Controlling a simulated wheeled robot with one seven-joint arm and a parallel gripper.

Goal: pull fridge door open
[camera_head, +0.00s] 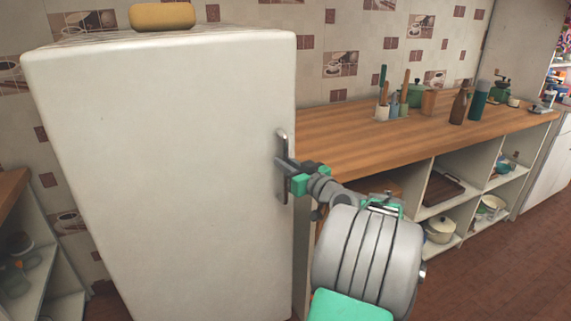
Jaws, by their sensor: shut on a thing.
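The white fridge (165,150) stands upright at the left, its broad front door facing me. The door looks closed. Its metal handle (283,150) is a vertical bar near the door's right edge. My gripper (284,168) is at the lower half of the handle and shut on it. The fingertips are small and dark against the handle, so their exact grip is hard to make out. My arm reaches in from the lower right and hides part of the shelving behind it.
A wooden counter (345,138) runs right of the fridge, with utensil pots (383,110) and bottles (459,105) on it. Open shelves below hold a pot (440,230). A yellow loaf-shaped thing (162,16) sits on the fridge. Brown floor (480,272) is clear at lower right.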

